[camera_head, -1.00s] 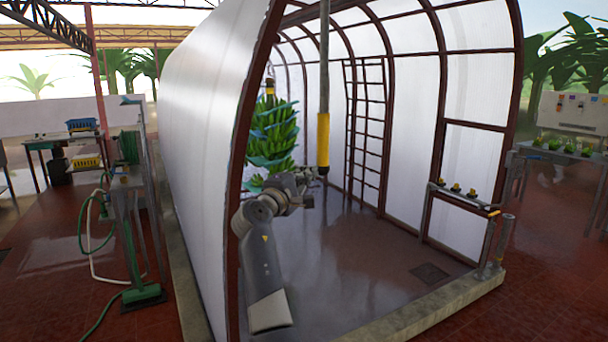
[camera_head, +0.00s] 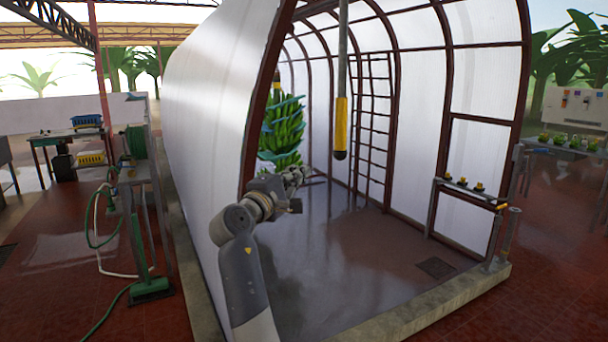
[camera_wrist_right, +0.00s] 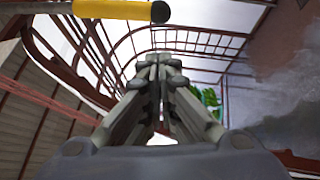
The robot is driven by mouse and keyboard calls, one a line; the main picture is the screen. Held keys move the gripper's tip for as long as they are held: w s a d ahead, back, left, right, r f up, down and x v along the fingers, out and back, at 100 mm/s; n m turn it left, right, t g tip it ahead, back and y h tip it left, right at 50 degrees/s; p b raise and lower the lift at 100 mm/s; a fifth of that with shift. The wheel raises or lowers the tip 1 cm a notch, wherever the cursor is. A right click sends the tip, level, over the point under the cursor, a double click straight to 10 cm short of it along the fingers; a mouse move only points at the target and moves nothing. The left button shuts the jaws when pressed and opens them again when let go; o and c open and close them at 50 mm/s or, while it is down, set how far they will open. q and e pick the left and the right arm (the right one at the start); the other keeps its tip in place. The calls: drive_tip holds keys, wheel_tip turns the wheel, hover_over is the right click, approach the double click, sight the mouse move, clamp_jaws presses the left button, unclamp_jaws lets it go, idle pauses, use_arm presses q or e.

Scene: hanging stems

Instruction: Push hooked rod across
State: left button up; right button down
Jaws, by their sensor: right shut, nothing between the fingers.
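The hooked rod, a grey pole with a yellow lower grip (camera_head: 341,122) and black tip, hangs nearly vertical from above in the head view. Its top and any hook are out of frame. In the right wrist view, the yellow grip (camera_wrist_right: 112,9) crosses the top left, its black end beyond my fingertips. My right gripper (camera_head: 299,177) is below and left of the rod's tip in the head view, with a visible gap. In the wrist view its fingers (camera_wrist_right: 156,66) are closed together with nothing between them. My left gripper is not in view.
A green banana bunch (camera_head: 283,130) hangs behind my right gripper inside the arched tunnel. The tunnel's white left wall (camera_head: 205,110) and dark red front frame stand close to my right arm. A ladder (camera_head: 374,125) is at the back. The wet floor (camera_head: 360,245) is clear.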

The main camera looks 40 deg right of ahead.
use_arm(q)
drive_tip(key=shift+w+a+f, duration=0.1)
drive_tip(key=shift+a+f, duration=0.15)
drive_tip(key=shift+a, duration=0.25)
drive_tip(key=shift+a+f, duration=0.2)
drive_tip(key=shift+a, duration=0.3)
use_arm(e)
drive_tip(key=shift+v, duration=1.2)
drive_tip(key=shift+w+a, duration=0.1)
drive_tip(key=shift+w, duration=0.05)
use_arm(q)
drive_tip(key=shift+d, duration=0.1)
